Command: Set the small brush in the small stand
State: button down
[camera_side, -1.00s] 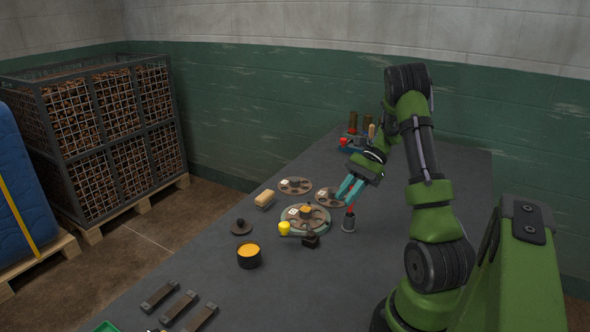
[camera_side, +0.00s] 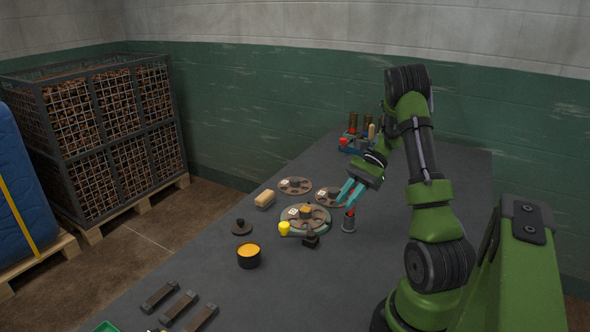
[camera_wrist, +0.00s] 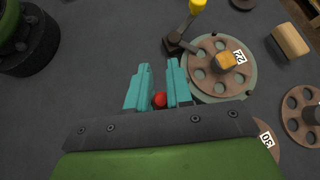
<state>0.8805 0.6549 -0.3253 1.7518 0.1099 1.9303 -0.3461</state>
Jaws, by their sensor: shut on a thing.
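My gripper (camera_side: 350,192) has teal fingers that angle down and left over the table. They are shut on a slim red piece, which I take to be the small brush (camera_side: 351,212). It also shows as a round red end between the fingers in the wrist view (camera_wrist: 160,100). The brush is at the mouth of a small grey cup-like stand (camera_side: 348,225), right below the fingertips. How deep it sits in the stand I cannot tell. The wrist view does not show the stand clearly.
A round base with a holed disc (camera_side: 318,217) and a dark fixture with a yellow knob (camera_side: 284,229) lie just left. A black pot with orange contents (camera_side: 248,258) is farther forward. A blue rack (camera_side: 353,149) stands at the back. The table right of the stand is clear.

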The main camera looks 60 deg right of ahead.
jog(key=c, duration=0.9)
grip_release()
jog(key=shift+c, duration=0.2)
jog(key=shift+r, duration=0.1)
notch_tip(320, 180, up, 7)
